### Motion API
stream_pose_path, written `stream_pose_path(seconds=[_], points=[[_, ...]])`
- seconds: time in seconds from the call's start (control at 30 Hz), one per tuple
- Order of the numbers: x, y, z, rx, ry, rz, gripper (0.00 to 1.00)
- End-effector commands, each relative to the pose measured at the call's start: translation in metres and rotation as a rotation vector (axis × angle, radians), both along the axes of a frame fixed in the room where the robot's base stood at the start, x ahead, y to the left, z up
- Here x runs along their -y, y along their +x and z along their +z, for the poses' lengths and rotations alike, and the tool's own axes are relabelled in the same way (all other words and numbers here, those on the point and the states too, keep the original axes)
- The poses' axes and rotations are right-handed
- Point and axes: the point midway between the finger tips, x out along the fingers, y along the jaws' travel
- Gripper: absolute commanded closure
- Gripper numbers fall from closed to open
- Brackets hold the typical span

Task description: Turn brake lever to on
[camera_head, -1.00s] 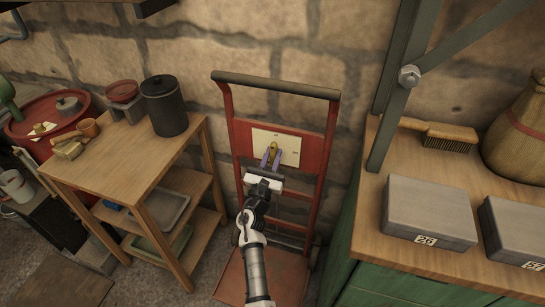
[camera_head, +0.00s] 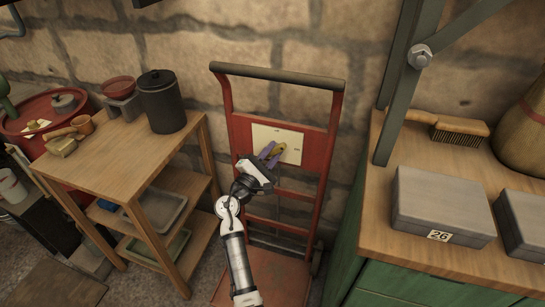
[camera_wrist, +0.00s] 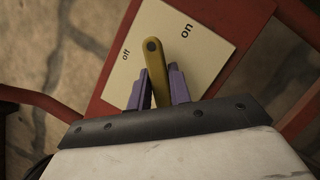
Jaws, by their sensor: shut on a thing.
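The yellow brake lever (camera_wrist: 153,62) is in the wrist view. Its round end with a dark bolt lies between the words "off" (camera_wrist: 125,55) and "on" (camera_wrist: 187,31) on a cream plate (camera_wrist: 215,22). Its other end runs down between the two purple fingers of my gripper (camera_wrist: 159,80), which is shut on it. In the head view, my gripper (camera_head: 269,153) reaches the lever (camera_head: 279,149) from below left, tilted. The lower part of the lever is partly hidden by the fingers and the wrist.
The plate is on a red hand truck (camera_head: 314,165) against a stone wall. A wooden shelf table (camera_head: 118,160) with a black canister (camera_head: 162,103) stands left. A green cabinet with a wooden top (camera_head: 370,228) and grey boxes (camera_head: 440,200) stands right.

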Motion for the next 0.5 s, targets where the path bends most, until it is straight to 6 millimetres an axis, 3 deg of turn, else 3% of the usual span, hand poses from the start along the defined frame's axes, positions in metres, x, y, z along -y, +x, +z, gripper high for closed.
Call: stream_pose_path(seconds=[0.5], points=[[-0.0008, 0.0003, 0.0016, 0.147, 0.45, -0.001, 1.0]])
